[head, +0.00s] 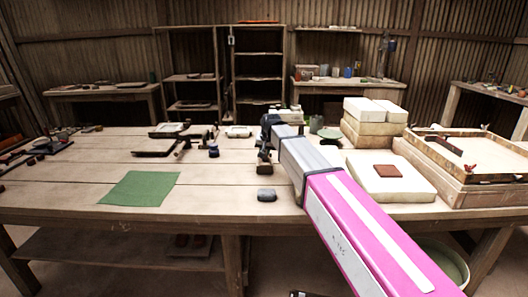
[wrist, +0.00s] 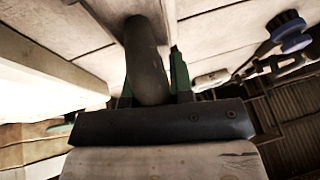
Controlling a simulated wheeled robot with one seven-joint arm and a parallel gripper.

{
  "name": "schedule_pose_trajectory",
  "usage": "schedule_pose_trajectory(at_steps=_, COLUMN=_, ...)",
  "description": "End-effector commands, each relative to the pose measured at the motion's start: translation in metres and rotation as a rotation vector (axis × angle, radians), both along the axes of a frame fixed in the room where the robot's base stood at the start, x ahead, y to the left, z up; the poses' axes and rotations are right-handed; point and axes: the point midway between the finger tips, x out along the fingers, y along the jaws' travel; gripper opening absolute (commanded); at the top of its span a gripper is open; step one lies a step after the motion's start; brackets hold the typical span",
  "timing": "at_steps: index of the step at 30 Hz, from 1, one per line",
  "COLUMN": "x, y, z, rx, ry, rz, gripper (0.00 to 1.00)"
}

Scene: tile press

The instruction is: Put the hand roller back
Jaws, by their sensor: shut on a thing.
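In the wrist view my gripper (wrist: 152,88) has its green-edged fingers shut on a thick dark rounded bar, which I take to be the hand roller (wrist: 147,58). Only part of it shows, so I cannot tell which end is held. In the head view my pink and grey arm reaches over the workbench (head: 85,165), and my gripper (head: 265,150) is at its far end, over the middle of the bench. A dark piece hangs there, too small to make out clearly. The roller's resting place cannot be identified.
A green mat (head: 140,188) is at left. Dark tools (head: 158,153) lie behind it. At right are a white slab (head: 410,187) with a brown tile (head: 387,170), stacked pale blocks (head: 372,128) and a wooden frame (head: 480,185).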

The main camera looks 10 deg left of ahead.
Motion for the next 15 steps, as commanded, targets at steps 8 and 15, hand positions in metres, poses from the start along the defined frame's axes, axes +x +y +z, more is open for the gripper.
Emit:
schedule_pose_trajectory(at_steps=8, x=0.0, y=0.0001, z=0.0001, rx=0.0, ry=0.0, rz=0.0, gripper=0.51)
schedule_pose_trajectory(at_steps=15, x=-0.0001, y=-0.0001, z=-0.0002, rx=0.0, ry=0.001, rz=0.0, gripper=0.51)
